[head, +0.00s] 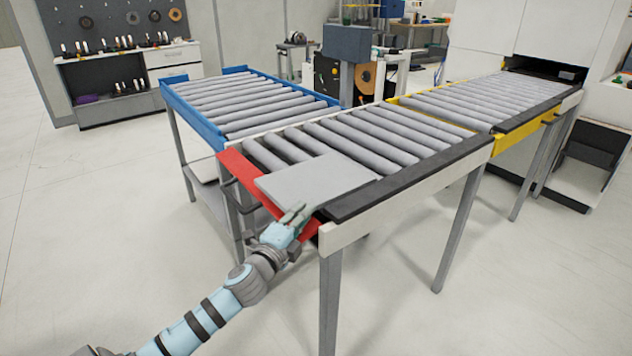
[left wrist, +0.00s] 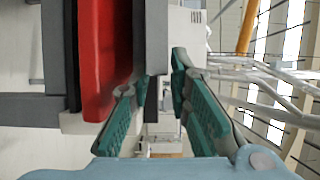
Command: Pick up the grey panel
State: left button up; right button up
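The grey panel (head: 315,182) is a flat, light grey rectangle lying on the rollers at the near left end of the white-framed conveyor, and it reaches over the red end bar (head: 262,190). My left gripper (head: 297,214) is at the panel's near edge, by its front corner. In the left wrist view its two teal-padded fingers (left wrist: 163,88) stand apart, so it is open. A grey edge beyond and between the fingertips seems to be the panel; whether the fingers touch it I cannot tell. My right gripper is in neither view.
The white-framed roller conveyor (head: 405,184) meets a blue-framed one (head: 200,122) at the back left and a yellow-framed one (head: 520,133) at the right. A grey machine (head: 348,50) stands behind. A tool bench (head: 110,95) is far left. The floor in front is clear.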

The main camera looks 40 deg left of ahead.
pick_arm(q)
jog(key=w, duration=0.3)
jog(key=shift+w+a, duration=0.1)
jog(key=shift+a, duration=0.2)
jog(key=shift+w+f, duration=0.15)
jog(key=shift+w, duration=0.1)
jog(key=shift+s, duration=0.1)
grip_shut()
jog(key=shift+r, duration=0.2)
